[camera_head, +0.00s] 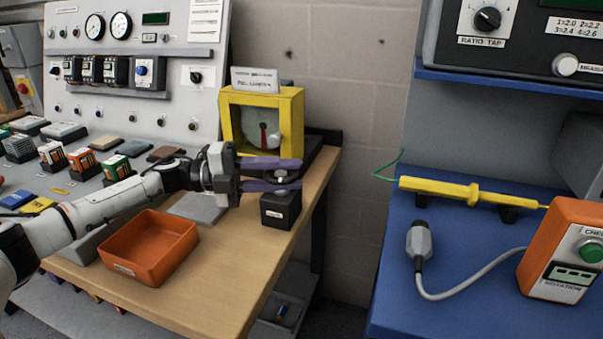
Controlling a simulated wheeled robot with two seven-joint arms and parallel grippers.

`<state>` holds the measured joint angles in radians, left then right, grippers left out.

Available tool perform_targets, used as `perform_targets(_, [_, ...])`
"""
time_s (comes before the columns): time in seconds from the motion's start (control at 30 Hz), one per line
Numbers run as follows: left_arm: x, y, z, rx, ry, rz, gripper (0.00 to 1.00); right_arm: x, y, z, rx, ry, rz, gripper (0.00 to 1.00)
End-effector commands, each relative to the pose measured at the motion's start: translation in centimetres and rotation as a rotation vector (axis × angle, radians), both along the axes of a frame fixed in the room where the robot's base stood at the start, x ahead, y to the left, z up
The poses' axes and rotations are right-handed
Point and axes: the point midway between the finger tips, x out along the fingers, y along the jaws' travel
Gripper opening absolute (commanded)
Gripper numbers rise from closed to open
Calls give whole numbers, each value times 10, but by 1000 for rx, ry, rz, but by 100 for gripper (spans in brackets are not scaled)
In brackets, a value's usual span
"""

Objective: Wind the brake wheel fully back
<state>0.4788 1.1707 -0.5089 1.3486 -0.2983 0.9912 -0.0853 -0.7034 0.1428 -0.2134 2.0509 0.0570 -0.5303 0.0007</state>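A small black box (280,211) with a pale label stands near the right edge of the wooden bench. A small silver and dark round knob (282,176) shows above it, which may be the brake wheel; no label confirms this. My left gripper (286,173) reaches in from the left, level, with its two purple fingers apart. The knob shows between the fingers, and the nearer finger hides part of it and the top of the box. I see no clear contact on both sides. My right gripper is out of view.
A yellow-framed gauge (292,108) with a red needle stands just behind the fingers. An orange tray (150,247) sits on the wooden bench (215,297). The blue bench (400,308) at right holds a yellow probe (440,188) and an orange tester (567,250). A gap separates the benches.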

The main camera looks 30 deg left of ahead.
Motion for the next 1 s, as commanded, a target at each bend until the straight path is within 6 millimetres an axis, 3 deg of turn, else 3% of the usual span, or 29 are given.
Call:
perform_targets(0.2, [14,-21,1,0,-2,0,28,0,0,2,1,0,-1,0])
perform_targets(0.53, [17,-25,0,1,-1,0,28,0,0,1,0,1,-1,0])
perform_targets(0.57, [17,-25,0,1,-1,0,26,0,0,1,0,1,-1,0])
perform_targets(0.73, [17,-24,0,1,-1,0,0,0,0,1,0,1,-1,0])
perform_targets(1.0, [16,-24,0,1,0,11,0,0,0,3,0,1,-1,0])
